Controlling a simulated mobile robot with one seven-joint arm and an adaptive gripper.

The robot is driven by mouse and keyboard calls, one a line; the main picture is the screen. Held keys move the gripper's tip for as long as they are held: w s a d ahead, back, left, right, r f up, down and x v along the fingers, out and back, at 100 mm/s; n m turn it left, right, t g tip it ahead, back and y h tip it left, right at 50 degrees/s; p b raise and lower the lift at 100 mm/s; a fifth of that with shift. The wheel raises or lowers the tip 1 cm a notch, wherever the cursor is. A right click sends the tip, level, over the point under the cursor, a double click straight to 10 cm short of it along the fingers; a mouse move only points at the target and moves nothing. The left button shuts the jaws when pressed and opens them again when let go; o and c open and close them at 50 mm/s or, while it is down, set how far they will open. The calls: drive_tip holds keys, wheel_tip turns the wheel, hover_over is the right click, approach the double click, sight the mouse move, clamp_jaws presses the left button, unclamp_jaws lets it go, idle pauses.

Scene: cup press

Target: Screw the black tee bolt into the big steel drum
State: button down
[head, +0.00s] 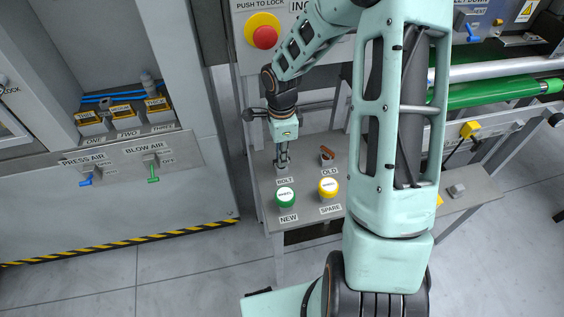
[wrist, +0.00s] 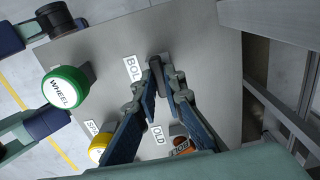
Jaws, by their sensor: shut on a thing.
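My gripper (head: 282,164) points down over the spot labelled BOLT on the grey bench. In the wrist view its fingers (wrist: 163,82) are closed around a dark piece (wrist: 180,77), which I take as the black tee bolt. The fingers hide much of it, and I cannot tell whether it still touches the bench. The big steel drum is not clear to me. A long shiny steel cylinder (head: 505,68) lies at the upper right in the head view.
On the bench (head: 262,203) stand a green wheel (head: 285,197), a yellow wheel (head: 328,187) and an orange-brown piece (head: 327,153) labelled OLD. A red button (head: 265,37) is above left. A green roller (head: 500,93) lies below the steel cylinder. Bare floor is in front.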

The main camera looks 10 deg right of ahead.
drive_tip(key=shift+r+p, duration=0.35)
drive_tip(key=shift+r, duration=0.4)
idle(0.4)
drive_tip(key=shift+r+p, duration=0.7)
drive_tip(key=shift+r, duration=0.7)
drive_tip(key=shift+r, duration=0.1)
